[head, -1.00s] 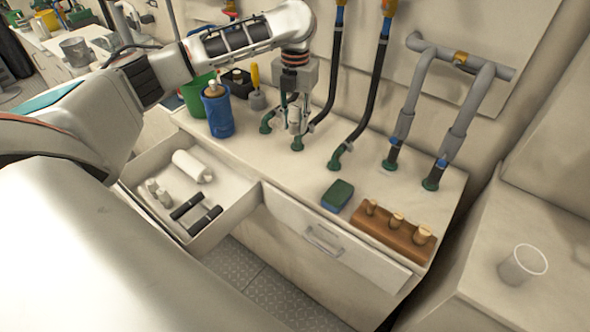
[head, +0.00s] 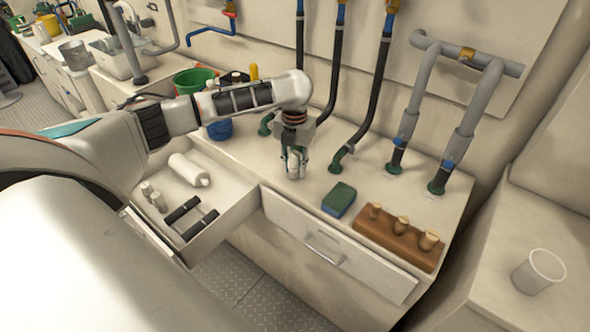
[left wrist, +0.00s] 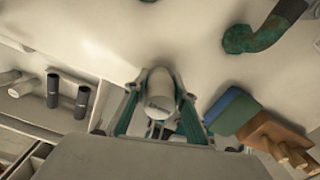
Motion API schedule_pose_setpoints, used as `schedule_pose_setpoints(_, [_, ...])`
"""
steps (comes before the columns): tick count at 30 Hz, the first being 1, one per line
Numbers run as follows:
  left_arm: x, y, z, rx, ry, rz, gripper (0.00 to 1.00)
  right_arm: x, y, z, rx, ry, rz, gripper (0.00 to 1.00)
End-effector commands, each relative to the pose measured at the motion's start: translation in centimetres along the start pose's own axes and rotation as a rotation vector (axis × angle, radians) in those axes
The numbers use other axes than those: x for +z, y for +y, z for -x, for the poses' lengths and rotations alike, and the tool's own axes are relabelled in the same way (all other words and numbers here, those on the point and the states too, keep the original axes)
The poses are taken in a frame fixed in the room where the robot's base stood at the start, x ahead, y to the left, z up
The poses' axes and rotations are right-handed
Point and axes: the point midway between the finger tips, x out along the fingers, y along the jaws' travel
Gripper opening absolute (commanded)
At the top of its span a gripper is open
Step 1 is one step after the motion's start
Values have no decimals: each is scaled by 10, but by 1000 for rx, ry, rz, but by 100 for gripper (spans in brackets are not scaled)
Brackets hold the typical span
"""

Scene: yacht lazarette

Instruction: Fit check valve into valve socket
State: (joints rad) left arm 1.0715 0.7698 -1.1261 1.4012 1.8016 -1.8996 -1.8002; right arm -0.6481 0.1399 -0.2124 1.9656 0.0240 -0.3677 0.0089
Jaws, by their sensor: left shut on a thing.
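My left gripper (head: 294,168) is upright, low over the middle of the counter, shut on a pale grey cylinder that looks like the check valve (left wrist: 160,98). In the left wrist view the cylinder sits between the green-sided fingers (left wrist: 158,120), its darker-marked end toward the camera. Green elbow fittings stand at the hose ends on the counter, one right of the gripper (head: 338,163) and also in the left wrist view (left wrist: 240,40). I cannot tell which fitting, if any, is the valve socket. My right gripper is not in view.
A blue-green sponge (head: 339,199) and a wooden block with pegs (head: 385,238) lie to the right. An open drawer (head: 240,214) with a white bottle (head: 188,169) and black cylinders is at left. A blue container (head: 219,130) and green bucket (head: 194,80) stand behind my arm.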

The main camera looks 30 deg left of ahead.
Motion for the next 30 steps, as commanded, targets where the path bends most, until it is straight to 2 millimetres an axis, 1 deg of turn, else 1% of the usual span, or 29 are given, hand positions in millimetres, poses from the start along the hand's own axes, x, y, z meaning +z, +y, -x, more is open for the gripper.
schedule_pose_setpoints(1, [0,0,-8,1,1,1,4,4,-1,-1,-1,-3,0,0])
schedule_pose_setpoints(2, [0,0,-9,1,1,1,4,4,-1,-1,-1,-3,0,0])
schedule_pose_setpoints(9, [0,0,-8,1,-1,1,4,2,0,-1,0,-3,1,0])
schedule_pose_setpoints(13, [0,0,-11,0,0,1,4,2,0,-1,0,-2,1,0])
schedule_pose_setpoints(14, [0,0,-11,0,-1,1,30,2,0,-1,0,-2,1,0])
schedule_pose_setpoints(15, [0,0,-10,0,-1,1,41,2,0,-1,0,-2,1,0])
schedule_pose_setpoints(16, [0,0,-10,0,-1,1,42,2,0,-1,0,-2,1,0])
schedule_pose_setpoints(26, [0,0,-10,1,-1,1,42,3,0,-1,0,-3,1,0])
schedule_pose_setpoints(28, [1,0,-6,1,-3,0,42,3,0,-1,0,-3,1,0])
schedule_pose_setpoints(30, [1,0,3,0,-5,0,42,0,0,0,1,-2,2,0])
